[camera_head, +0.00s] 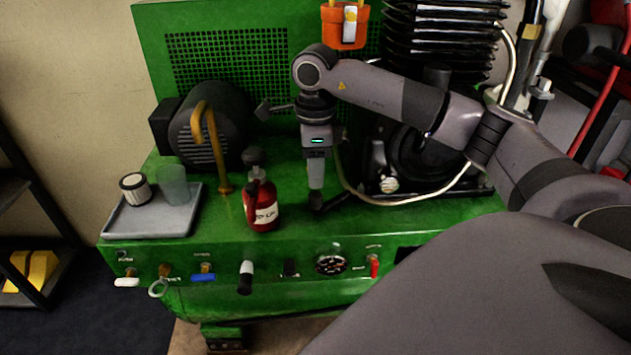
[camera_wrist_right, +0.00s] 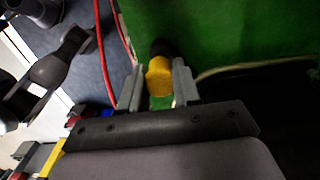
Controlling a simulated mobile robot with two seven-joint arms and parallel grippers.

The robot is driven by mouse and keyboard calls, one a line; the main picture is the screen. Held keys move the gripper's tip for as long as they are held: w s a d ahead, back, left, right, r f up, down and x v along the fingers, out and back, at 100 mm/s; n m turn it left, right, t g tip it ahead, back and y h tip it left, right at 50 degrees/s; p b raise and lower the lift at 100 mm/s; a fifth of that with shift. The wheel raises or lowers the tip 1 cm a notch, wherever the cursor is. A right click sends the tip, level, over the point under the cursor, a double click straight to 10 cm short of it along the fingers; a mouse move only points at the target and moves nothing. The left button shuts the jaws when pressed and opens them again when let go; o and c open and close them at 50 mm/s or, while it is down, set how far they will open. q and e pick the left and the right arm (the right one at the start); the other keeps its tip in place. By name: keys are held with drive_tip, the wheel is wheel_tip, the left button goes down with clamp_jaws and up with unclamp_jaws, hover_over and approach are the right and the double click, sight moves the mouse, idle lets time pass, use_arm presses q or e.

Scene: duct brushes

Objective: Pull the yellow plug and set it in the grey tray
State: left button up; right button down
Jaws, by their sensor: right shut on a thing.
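The yellow plug (camera_wrist_right: 158,78) shows in the right wrist view between the two fingers of my right gripper (camera_wrist_right: 157,88), which is shut on it. A dark round part sits just beyond the plug, against the green surface; I cannot tell whether the plug is still seated. In the head view my right gripper (camera_head: 316,202) points down near the front of the green machine top, and the plug is hidden there. The grey tray (camera_head: 150,222) lies on the left of the machine top. My left gripper is not in view.
The tray holds a white and black filter (camera_head: 135,187) and a clear cup (camera_head: 173,184); its front part is bare. A red extinguisher-like bottle (camera_head: 262,207) and a brown bent pipe (camera_head: 217,150) stand between tray and gripper. A pale hose (camera_head: 400,202) curves at right.

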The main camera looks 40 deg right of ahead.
drive_tip(key=shift+r+p, duration=1.05)
drive_tip(key=shift+r, duration=0.3)
